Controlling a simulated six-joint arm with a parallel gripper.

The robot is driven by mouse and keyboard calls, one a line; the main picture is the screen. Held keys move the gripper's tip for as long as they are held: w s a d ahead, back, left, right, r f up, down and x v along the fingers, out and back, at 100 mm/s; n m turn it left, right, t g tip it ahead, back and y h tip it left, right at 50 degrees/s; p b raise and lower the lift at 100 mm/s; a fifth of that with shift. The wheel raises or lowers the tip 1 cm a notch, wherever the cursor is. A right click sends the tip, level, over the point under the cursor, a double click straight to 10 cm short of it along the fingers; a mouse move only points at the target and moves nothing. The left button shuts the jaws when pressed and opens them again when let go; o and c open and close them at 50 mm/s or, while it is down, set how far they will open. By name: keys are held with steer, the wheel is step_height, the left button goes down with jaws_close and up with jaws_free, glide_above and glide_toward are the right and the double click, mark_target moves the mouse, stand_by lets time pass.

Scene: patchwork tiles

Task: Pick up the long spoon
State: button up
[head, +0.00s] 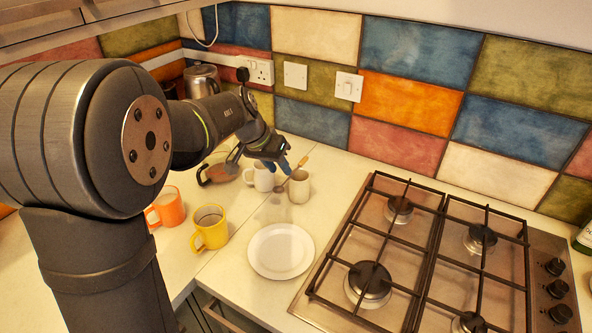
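A thin long spoon (303,161) with a light brown handle shows in the head view, slanting from upper right to lower left beside my gripper (286,164). Its lower end reaches down near the gap between a white mug (262,178) and a greyish mug (299,191). I cannot tell whether it rests in a mug or is held. My gripper, with blue fingertips, is just above these mugs, close to the spoon. The finger gap is too small and too turned away to read.
A clear glass (277,212) and a white plate (281,251) stand in front of the mugs. An orange mug (168,208), a yellow mug (210,229) and a glass pot (214,171) are to the left. A gas hob (400,262) fills the right. A tiled wall (405,105) stands behind.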

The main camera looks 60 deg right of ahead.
steer(key=x, duration=0.4)
jaws_close()
